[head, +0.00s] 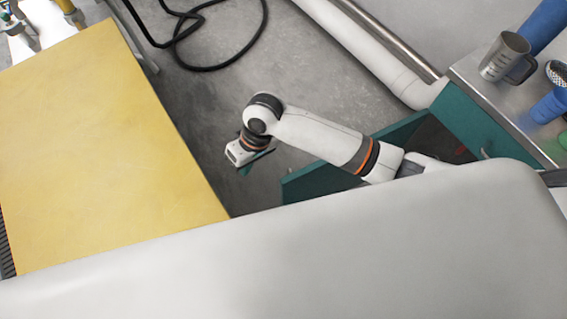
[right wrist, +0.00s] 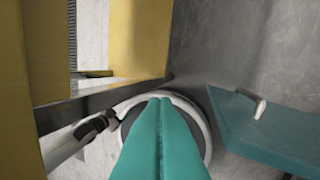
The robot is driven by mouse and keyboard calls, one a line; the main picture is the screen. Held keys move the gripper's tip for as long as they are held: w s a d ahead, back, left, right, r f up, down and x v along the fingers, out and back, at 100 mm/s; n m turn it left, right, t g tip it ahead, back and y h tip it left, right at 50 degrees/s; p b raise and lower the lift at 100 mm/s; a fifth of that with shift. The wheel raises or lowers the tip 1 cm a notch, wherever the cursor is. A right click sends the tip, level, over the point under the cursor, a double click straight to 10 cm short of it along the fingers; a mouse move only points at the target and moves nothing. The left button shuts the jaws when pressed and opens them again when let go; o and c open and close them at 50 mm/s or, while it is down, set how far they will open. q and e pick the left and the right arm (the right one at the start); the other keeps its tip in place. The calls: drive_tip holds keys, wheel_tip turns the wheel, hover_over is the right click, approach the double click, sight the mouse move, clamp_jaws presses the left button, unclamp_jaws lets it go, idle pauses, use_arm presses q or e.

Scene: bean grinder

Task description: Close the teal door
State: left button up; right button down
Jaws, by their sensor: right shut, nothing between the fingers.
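The teal door (head: 304,183) stands open, swung out from the teal cabinet (head: 470,115) at the right of the head view. My right arm reaches across above it and hides part of the door and the cabinet opening. My right gripper (head: 257,163) is just left of the door's free end, over the floor. In the right wrist view the teal fingers (right wrist: 160,105) are together and empty. The door (right wrist: 265,130) shows there to their right, apart from them, with a pale handle (right wrist: 260,109) on its face. My left gripper is not in view.
A large yellow-topped table (head: 110,130) fills the left. A steel counter (head: 540,140) above the cabinet carries a metal pitcher (head: 503,60) and blue items. A white pipe (head: 365,50) runs along the wall. A black hose (head: 205,67) lies on the floor. Bare floor lies between table and cabinet.

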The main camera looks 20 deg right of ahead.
drive_tip(key=w+d+r+m+g+h, duration=0.2)
drive_tip(key=w+d+r+m+h, duration=0.15)
drive_tip(key=w+d, duration=0.4)
drive_tip(key=s+d+f, duration=0.2)
drive_tip(key=s+f, duration=0.4)
drive_tip(key=f, duration=0.4)
drive_tip(key=shift+s+n+h, duration=0.35)
drive_tip(key=shift+n, duration=0.1)
drive_tip(key=shift+f, duration=0.1)
drive_tip(key=shift+d, duration=0.1)
